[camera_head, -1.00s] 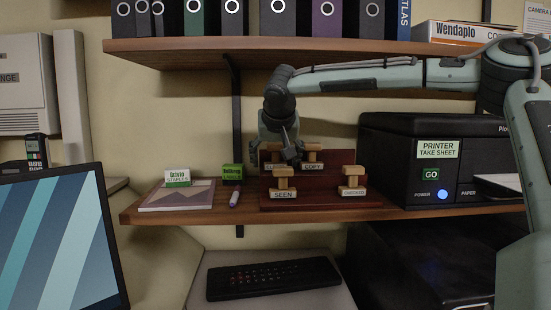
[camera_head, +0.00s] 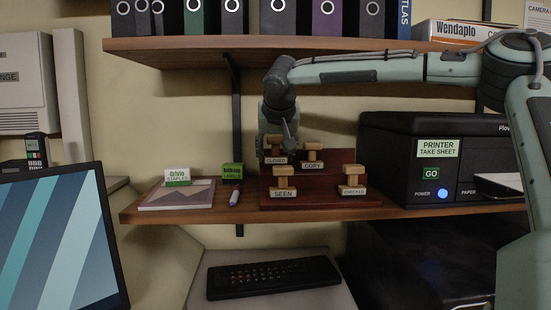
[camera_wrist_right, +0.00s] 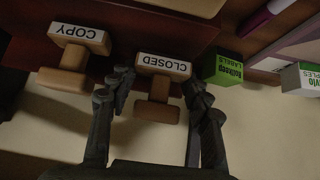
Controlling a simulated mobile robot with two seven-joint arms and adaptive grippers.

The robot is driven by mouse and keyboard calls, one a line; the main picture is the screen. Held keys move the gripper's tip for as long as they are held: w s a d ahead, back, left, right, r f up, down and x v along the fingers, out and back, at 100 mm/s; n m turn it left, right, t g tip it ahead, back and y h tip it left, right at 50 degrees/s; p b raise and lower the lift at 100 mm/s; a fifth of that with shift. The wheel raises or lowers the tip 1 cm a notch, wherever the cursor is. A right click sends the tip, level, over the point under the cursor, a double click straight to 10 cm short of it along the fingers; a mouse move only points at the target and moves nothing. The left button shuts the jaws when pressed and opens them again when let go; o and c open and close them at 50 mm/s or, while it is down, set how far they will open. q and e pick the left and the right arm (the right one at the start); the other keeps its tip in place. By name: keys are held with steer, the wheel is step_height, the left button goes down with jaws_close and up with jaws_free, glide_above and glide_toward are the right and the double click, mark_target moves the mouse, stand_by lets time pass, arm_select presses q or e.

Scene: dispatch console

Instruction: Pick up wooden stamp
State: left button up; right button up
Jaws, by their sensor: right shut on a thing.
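Wooden stamps with white word labels stand on a stepped dark red-brown rack (camera_head: 330,200) on the shelf. The CLOSED stamp (camera_head: 276,160) is at the back left of the rack, beside the COPY stamp (camera_head: 312,165). The SEEN stamp (camera_head: 283,194) and another stamp (camera_head: 352,181) are in front. My right gripper (camera_head: 277,143) is over the CLOSED stamp. The COPY stamp (camera_wrist_right: 72,60) is outside the fingers. My left gripper is not in view.
A black printer (camera_head: 405,150) stands right of the rack. A green label box (camera_head: 232,172), a pen (camera_head: 235,196), a staples box (camera_head: 177,177) and a pad (camera_head: 160,200) lie left of it. An upper shelf (camera_head: 200,50) with binders hangs above.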

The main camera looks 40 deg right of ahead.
steer(key=w+a, duration=0.1)
steer(key=a, duration=0.4)
steer(key=w+a, duration=0.2)
steer(key=a, duration=0.4)
steer(key=w+a, duration=0.2)
steer(key=a, duration=0.4)
steer(key=shift+w+a, duration=0.15)
steer(key=shift+w, duration=0.1)
steer(key=o, duration=0.5)
steer(key=c, duration=0.3)
